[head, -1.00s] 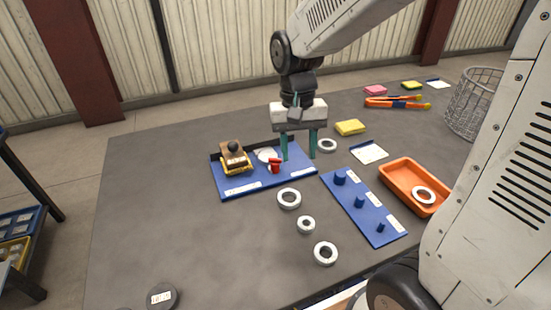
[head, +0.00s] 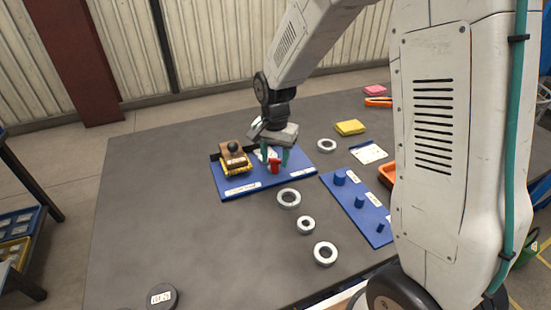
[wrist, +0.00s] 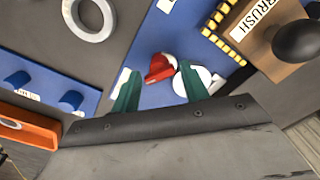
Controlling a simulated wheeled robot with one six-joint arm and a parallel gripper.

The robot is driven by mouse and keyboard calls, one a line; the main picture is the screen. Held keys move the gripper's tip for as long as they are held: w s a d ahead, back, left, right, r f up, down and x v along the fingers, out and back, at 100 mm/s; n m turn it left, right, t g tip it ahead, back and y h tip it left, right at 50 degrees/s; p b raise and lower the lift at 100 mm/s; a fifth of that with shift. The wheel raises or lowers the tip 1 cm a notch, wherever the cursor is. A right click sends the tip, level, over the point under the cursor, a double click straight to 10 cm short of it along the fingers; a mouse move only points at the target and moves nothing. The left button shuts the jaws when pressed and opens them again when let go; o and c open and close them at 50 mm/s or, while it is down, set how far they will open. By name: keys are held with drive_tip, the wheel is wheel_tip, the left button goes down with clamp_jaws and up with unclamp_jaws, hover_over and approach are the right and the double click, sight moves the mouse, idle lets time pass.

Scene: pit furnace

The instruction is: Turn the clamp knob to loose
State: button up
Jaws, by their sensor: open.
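The red clamp knob (head: 274,165) stands on a blue base board (head: 232,189) in the head view.
A wooden brush (head: 236,160) stands left of the knob on the same board. A blue peg board (head: 357,208) is to the right. White rings (head: 289,198) lie in front. A yellow block (head: 350,127) lies behind. The table's left part is clear.

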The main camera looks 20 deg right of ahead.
drive_tip(key=shift+f, duration=0.5)
drive_tip(key=c, duration=0.7)
drive_tip(key=shift+n, duration=0.3)
drive_tip(key=n, duration=0.4)
drive_tip(key=shift+n, duration=0.3)
drive_tip(key=n, duration=1.1)
drive_tip(key=shift+n, duration=0.4)
drive_tip(key=n, duration=0.7)
drive_tip(key=shift+r, duration=0.1)
